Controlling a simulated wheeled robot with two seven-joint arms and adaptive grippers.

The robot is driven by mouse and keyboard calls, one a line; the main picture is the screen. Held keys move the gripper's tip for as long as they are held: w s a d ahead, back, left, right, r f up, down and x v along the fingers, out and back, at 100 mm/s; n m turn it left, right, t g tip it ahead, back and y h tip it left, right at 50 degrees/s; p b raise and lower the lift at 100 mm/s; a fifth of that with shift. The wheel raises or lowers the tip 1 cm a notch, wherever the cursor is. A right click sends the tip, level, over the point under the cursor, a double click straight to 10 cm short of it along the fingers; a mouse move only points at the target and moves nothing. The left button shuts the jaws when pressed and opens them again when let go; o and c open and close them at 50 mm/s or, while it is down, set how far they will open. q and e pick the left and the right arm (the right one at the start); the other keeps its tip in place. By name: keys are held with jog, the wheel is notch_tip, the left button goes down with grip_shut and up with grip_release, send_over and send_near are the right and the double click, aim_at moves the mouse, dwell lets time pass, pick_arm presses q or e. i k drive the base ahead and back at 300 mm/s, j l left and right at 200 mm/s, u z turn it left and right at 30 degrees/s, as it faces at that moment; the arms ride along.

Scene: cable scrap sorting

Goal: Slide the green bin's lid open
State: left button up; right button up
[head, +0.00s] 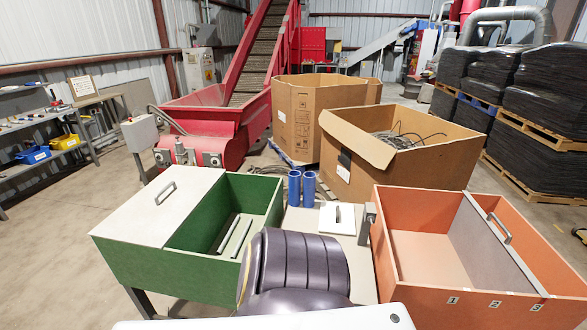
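The green bin (170,272) stands at the left front. Its pale flat lid (140,222) covers the left part of the top, with a grey bar handle (165,193) near the far edge. The right part of the bin is uncovered and shows green inner walls and two slim bars, one dark and one pale (236,238); I cannot tell what they are. Neither of my grippers shows. A dark ribbed part of my arm fills the front middle and hides the bin's lower right side.
Two blue cylinders (309,189) and a white plate with a handle (337,218) are on the pale table (352,262) between the bins. An orange bin (420,284) with a grey handled panel (484,247) stands right. Cardboard boxes (362,165) stand behind.

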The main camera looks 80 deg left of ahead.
aim_at(149, 219)
jog(key=u, duration=3.85)
jog(key=j+z, duration=0.25)
jog(key=j, duration=0.4)
jog(key=j+z, duration=0.25)
jog(key=j, duration=0.4)
jog(key=k+j+z, duration=0.1)
jog(key=j+z, duration=0.2)
jog(key=j, duration=0.35)
